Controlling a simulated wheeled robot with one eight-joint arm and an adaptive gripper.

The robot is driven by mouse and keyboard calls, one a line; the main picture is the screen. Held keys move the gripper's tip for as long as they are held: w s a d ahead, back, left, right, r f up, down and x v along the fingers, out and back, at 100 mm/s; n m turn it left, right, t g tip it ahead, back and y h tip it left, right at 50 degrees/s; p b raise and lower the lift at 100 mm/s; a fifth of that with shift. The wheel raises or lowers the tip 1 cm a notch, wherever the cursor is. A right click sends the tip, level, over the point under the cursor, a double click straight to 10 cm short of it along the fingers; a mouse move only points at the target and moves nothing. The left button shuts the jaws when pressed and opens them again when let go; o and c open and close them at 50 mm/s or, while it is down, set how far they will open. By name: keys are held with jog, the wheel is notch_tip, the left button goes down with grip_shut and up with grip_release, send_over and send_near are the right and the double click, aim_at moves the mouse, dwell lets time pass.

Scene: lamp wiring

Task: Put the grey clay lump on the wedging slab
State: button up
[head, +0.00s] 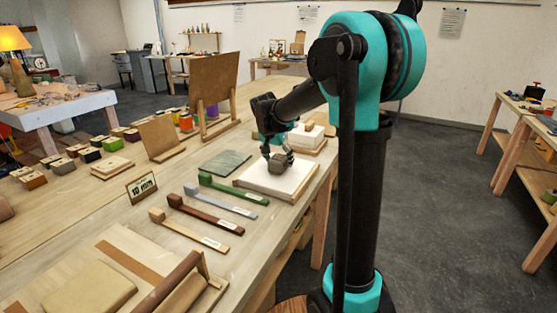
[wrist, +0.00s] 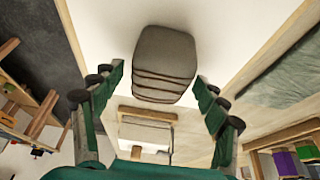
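The grey clay lump (head: 280,163) rests on the white, wood-edged wedging slab (head: 256,181) near the table's right edge. In the wrist view the lump (wrist: 165,55) is a rounded grey block with dark grooves, lying on the pale slab surface (wrist: 95,25). My gripper (head: 272,150) is just above the lump in the head view. In the wrist view its green fingers (wrist: 160,85) are spread on both sides of the lump, with a gap showing at the left. The lump's underside is hidden.
A grey-green mat (head: 226,163) lies left of the slab. Green (head: 235,189), blue-grey (head: 222,201) and brown (head: 205,214) long-handled tools lie in front. A pale block on a board (head: 305,137) stands behind the slab. An upright wooden board (head: 213,88) stands farther back.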

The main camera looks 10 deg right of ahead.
jog(key=shift+r, duration=0.15)
jog(key=v, duration=1.2)
